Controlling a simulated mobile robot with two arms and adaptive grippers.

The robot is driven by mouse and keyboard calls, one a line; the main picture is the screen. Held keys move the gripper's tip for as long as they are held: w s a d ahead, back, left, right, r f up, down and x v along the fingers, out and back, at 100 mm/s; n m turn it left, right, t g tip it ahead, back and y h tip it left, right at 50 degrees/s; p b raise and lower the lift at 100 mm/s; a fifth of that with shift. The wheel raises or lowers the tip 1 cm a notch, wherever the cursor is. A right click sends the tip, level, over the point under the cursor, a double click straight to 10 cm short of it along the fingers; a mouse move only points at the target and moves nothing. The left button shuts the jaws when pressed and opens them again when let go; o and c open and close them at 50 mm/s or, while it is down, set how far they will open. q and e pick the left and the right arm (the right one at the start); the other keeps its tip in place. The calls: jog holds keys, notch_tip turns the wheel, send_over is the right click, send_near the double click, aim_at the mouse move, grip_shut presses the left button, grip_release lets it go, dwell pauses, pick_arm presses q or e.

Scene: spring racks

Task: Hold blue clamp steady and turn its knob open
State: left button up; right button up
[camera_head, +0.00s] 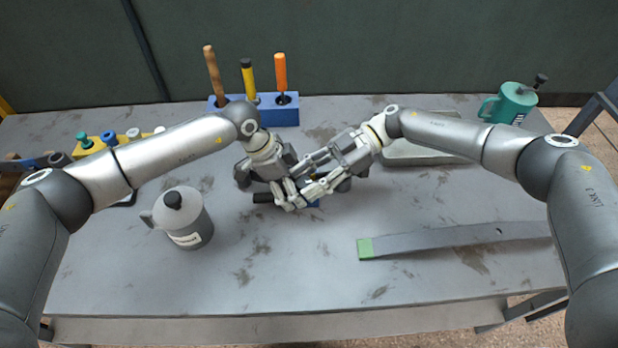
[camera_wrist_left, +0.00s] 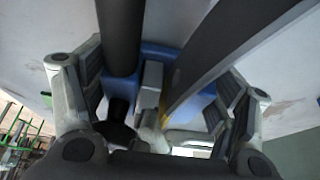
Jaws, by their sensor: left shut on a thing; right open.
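The blue clamp (camera_head: 314,204) lies on the grey table near the middle, mostly hidden behind my grippers in the head view. In the left wrist view its blue body (camera_wrist_left: 163,58) shows between my left fingers, with a grey block and dark bars crossing it. My left gripper (camera_head: 284,193) is shut on the clamp; its fingers also stand either side of it in the left wrist view (camera_wrist_left: 160,118). My right gripper (camera_head: 303,190) is open, close beside my left gripper and over the clamp. The knob cannot be made out clearly.
A grey lidded pot (camera_head: 185,222) stands left of the grippers. A blue tool holder (camera_head: 285,115) with upright tools is behind. A long grey strip (camera_head: 450,238) with a green end lies front right. A pale tray (camera_head: 415,153) and a teal can (camera_head: 512,103) are back right.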

jog(key=v, duration=1.2)
jog(key=shift+a+r, duration=0.1)
pick_arm(q)
jog(key=o, duration=1.4)
jog(key=shift+c, duration=0.2)
